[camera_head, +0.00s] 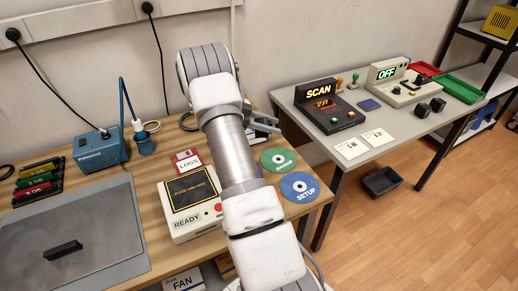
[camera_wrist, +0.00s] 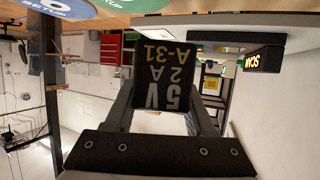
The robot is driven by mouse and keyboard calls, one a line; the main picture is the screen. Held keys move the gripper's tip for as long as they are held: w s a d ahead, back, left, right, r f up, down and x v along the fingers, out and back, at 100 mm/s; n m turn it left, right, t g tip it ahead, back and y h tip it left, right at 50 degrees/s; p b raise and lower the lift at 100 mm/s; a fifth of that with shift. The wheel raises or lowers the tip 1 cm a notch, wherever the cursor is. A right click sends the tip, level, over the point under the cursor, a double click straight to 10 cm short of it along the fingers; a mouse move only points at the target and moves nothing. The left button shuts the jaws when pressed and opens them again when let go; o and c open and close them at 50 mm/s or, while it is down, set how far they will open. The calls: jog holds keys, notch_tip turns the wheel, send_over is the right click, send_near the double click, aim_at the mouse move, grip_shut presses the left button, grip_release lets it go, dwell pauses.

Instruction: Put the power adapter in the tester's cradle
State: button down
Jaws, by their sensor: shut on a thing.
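My gripper (camera_wrist: 160,115) is shut on the power adapter (camera_wrist: 162,85), a black block printed "5V 2A A-31", which appears upside down in the wrist view. In the head view my gripper (camera_head: 264,122) is near the right end of the wooden table, partly behind my arm; the adapter is not clear there. I cannot tell which one has the cradle.
The wooden table holds a "READY" device (camera_head: 190,205), discs (camera_head: 299,187) and a blue unit (camera_head: 100,148). A gap separates the tables.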

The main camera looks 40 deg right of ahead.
aim_at(259, 135)
jog(key=a+f, duration=0.1)
jog(key=a, duration=0.2)
jog(key=w+a+f, duration=0.1)
jog(key=shift+w+a+f, duration=0.1)
jog(key=shift+a+f, duration=0.05)
jog(key=shift+f, duration=0.2)
jog(key=shift+f+b, duration=0.6)
jog(key=shift+f, duration=1.35)
jog(key=shift+f, duration=0.15)
jog(key=shift+c, duration=1.2)
grip_release()
